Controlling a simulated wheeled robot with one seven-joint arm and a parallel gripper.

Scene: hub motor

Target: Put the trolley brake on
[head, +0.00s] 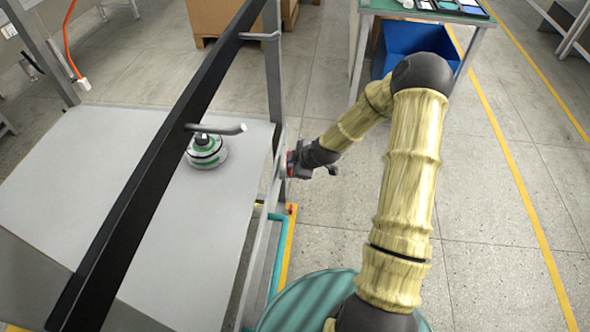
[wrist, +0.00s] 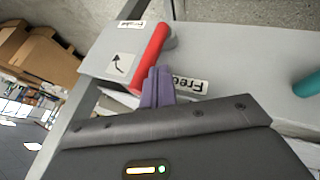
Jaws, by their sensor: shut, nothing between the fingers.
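The trolley (head: 110,170) stands at the left of the head view, with a flat grey deck and a dark rail above it. In the wrist view a red brake lever (wrist: 151,58) is on a grey plate (wrist: 215,55). A "Free" label (wrist: 190,85) lies to its right, and another label (wrist: 131,25), hard to read, is at its upper left. An arrow sticker (wrist: 121,66) is left of the lever. My gripper (wrist: 159,86) has its purple fingers together, empty, close against the lever's lower right side; contact is unclear. In the head view my gripper (head: 288,164) is at the trolley's right side.
A round white, green and black hub motor (head: 206,151) sits on the deck. A teal part (wrist: 308,85) is at the right of the wrist view. A blue bin (head: 415,45) and a green-topped table (head: 425,10) stand at the back. Floor to the right is clear.

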